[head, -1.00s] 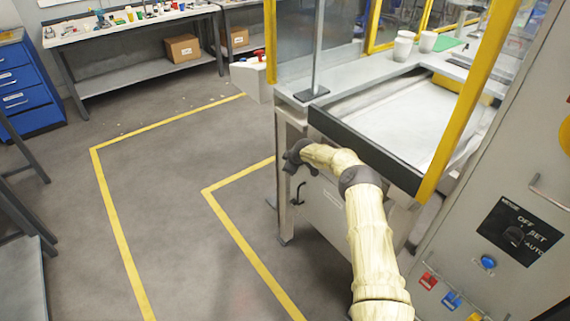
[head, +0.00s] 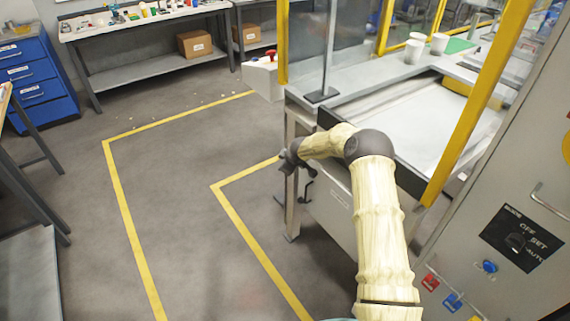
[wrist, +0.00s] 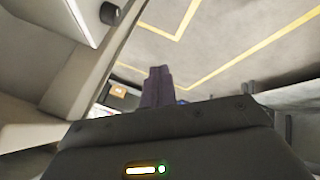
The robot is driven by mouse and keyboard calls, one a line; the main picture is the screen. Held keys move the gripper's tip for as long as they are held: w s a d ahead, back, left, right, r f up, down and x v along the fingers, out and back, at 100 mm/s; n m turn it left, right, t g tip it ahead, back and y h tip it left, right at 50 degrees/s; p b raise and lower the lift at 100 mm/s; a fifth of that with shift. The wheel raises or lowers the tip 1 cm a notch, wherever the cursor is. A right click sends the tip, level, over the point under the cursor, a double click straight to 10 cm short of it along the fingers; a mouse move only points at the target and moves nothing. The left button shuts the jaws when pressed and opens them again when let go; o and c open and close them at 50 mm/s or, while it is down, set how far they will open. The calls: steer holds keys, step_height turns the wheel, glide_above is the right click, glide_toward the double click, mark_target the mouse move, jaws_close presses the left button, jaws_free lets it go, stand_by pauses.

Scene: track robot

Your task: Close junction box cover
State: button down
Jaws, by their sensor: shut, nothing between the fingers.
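My gripper (head: 287,162) is at the end of my arm, beside the left end of the machine in the head view. Its dark fingers show together and empty in the wrist view (wrist: 157,86). I cannot make out a junction box or its cover for certain. A pale box (head: 262,78) with a red part on top stands out from the machine's far left side, beyond my gripper. My gripper is apart from it. In the wrist view a pale panel (wrist: 70,15) with a black knob (wrist: 109,13) is at upper left.
The machine's frame and leg (head: 292,205) stand close to the right of my gripper. A control panel (head: 521,237) is at right. A workbench (head: 140,28) and a blue cabinet (head: 38,80) are at the back left. The floor (head: 180,150) between yellow lines is clear.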

steer(key=shift+s+a+r, duration=0.3)
steer(key=shift+s+r, duration=0.25)
steer(key=shift+r, duration=0.25)
steer(key=s+r+n+p, duration=0.2)
steer(key=s+r+n, duration=0.6)
steer(key=n, duration=0.7)
steer(key=s+r+n+p, duration=0.2)
steer(key=s+r+n, duration=0.4)
steer(key=r+n, duration=0.7)
steer(key=s+d+r+n+g+p, duration=0.1)
steer(key=s+d+n, duration=0.2)
steer(key=s+n, duration=0.6)
steer(key=s+d+r+n+g+h+p, duration=0.1)
steer(key=s+d+n+g, duration=0.1)
steer(key=s+n, duration=0.8)
steer(key=s+d+r+n+g+h+p, duration=0.1)
steer(key=s+d+n, duration=0.3)
steer(key=s+n, duration=0.5)
steer(key=n+p, duration=0.1)
steer(key=n, duration=0.2)
steer(key=shift+s+n, duration=0.25)
steer(key=shift+n, duration=0.05)
